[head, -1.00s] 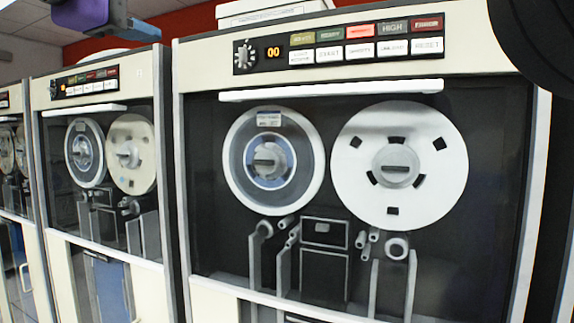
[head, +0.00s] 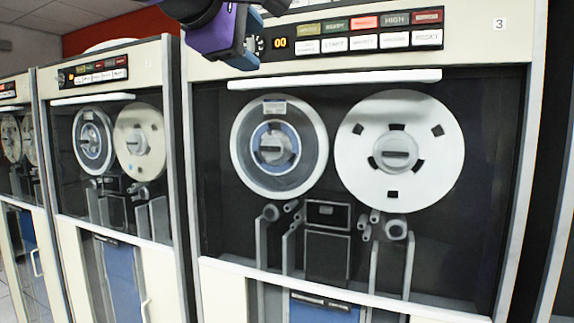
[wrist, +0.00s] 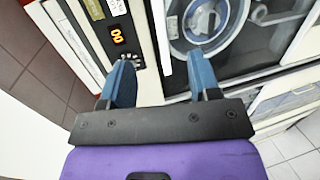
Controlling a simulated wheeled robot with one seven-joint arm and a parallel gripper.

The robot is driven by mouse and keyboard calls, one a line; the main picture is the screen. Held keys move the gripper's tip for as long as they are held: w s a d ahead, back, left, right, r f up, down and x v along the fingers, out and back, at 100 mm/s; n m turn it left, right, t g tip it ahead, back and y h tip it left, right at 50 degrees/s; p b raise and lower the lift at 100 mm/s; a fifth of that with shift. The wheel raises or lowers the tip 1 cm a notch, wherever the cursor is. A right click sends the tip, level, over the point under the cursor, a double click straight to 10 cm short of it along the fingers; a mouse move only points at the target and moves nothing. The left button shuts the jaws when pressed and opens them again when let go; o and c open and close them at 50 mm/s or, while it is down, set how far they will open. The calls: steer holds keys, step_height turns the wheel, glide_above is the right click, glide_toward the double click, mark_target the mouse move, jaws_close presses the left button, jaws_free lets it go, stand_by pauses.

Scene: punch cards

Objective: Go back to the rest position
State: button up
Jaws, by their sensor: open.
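My gripper (wrist: 160,62) is in the wrist view, with its two blue fingers spread apart and nothing between them. Behind the fingers is the front of a tape drive cabinet, with its orange "00" display and part of a reel. In the head view, the purple and blue end of my gripper (head: 232,38) hangs at the top, in front of the left part of the nearest cabinet's button panel. It covers part of the dial there. The fingertips cannot be made out clearly in that view.
The nearest tape drive cabinet (head: 325,83) has a glass front with two reels, a white reel (head: 398,108) and a blue-hubbed reel (head: 300,172). More cabinets (head: 110,52) stand in a row to the left. Tiled floor (wrist: 292,145) shows at the wrist view's lower right.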

steer(key=d+f+m+g+y, duration=0.1)
steer(key=d+f+g, duration=0.1)
steer(key=d+f, duration=0.45)
steer(key=s+d+f+m+g, duration=0.1)
steer(key=d+f+m+g, duration=0.15)
steer(key=d, duration=0.75)
steer(key=d+f+m+g+y, duration=0.1)
steer(key=d+f+g, duration=0.1)
steer(key=d+f, duration=0.5)
steer(key=s+d+f+m+g+y, duration=0.1)
steer(key=s+d+f+m+y, duration=0.4)
steer(key=s+d+f+m, duration=0.3)
steer(key=s+d+f, duration=0.4)
steer(key=s+f, duration=0.3)
steer(key=shift+d+f+m+g, duration=0.25)
steer(key=shift+d+m+g, duration=0.1)
steer(key=shift+d, duration=0.05)
steer(key=shift+s, duration=0.1)
